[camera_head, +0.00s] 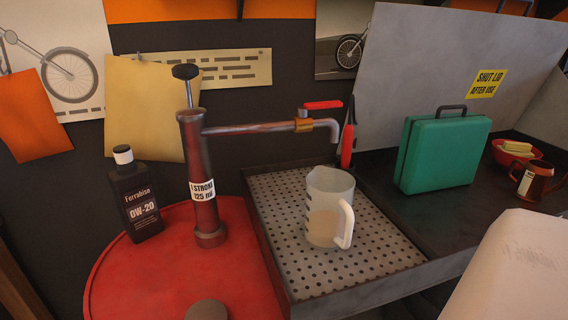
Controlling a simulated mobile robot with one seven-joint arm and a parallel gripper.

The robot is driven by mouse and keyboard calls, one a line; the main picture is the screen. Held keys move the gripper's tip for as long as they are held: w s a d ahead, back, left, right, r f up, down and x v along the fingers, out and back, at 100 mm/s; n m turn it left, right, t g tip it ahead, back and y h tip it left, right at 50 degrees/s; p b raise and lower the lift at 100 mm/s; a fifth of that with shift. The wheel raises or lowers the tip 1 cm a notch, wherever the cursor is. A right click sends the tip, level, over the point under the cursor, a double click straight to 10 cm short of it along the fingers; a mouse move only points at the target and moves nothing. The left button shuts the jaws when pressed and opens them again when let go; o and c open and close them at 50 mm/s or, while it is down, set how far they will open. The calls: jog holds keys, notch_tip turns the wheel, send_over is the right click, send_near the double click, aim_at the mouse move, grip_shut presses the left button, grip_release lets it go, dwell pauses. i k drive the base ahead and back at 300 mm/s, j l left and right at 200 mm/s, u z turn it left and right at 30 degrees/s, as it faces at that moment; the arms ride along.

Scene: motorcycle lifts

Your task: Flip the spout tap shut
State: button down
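The spout tap has a red lever (323,104) above a brass valve body (303,125). The lever lies roughly level and points right, about in line with the pipe. The spout (328,128) bends down at its end. The pipe comes from a dark red hand pump (196,165) marked "1 STROKE 125 ml", with a black knob on top. A clear measuring jug (327,185) with a white handle stands below the spout and holds some tan liquid. No stream shows at the spout. My gripper is not in view; a pale part at lower right looks like my arm.
The pump stands on a red drum (165,270) beside a black oil bottle (135,195). The jug is on a perforated tray (375,250). A red-handled tool (347,145) hangs close right of the spout. A green case (440,155), red bowl (500,157) and brown mug (533,182) stand at right.

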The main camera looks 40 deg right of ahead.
aim_at(302, 111)
jog(key=z, duration=1.4)
